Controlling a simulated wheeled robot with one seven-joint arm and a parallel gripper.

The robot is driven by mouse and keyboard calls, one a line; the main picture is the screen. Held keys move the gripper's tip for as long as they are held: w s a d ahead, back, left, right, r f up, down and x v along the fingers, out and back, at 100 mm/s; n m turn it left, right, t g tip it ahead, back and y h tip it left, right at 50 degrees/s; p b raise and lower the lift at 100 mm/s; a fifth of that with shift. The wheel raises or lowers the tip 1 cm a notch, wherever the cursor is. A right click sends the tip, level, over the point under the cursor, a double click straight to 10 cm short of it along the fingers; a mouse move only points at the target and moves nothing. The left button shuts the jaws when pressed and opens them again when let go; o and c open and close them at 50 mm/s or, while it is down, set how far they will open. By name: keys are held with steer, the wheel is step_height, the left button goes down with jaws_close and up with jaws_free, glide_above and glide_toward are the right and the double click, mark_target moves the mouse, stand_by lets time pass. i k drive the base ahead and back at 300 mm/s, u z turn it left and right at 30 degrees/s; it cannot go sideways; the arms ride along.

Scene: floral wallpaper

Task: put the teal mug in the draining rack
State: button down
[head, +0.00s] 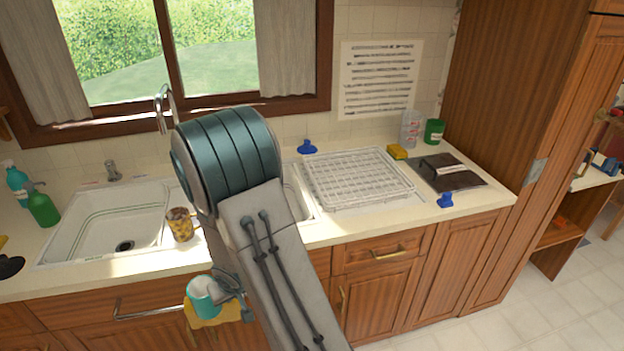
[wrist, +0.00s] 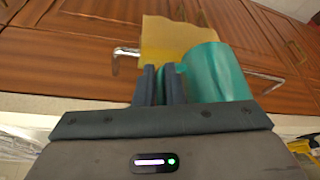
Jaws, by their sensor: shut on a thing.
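The teal mug (head: 203,297) is in front of the lower cabinets, below the counter edge, with its pale inside showing in the head view. In the wrist view the mug (wrist: 217,73) sits just right of the fingers. My gripper (wrist: 160,86) is shut on the mug at its handle side, with a bit of teal between the fingers. My arm hides most of the gripper in the head view. The white draining rack (head: 347,166) lies on the counter right of the sink, and looks empty.
A yellow cloth (head: 222,311) hangs on a towel bar (head: 150,312) close behind the mug. A patterned cup (head: 180,225) stands at the sink (head: 85,235). Around the rack are a yellow sponge (head: 397,151), a dark flat item (head: 462,180) and a blue object (head: 445,200).

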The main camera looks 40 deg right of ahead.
mark_target(344, 189)
steer(key=u, duration=1.6)
steer(key=k, duration=1.3)
steer(key=z, duration=1.8)
steer(key=i, duration=0.45)
steer(key=z, duration=0.05)
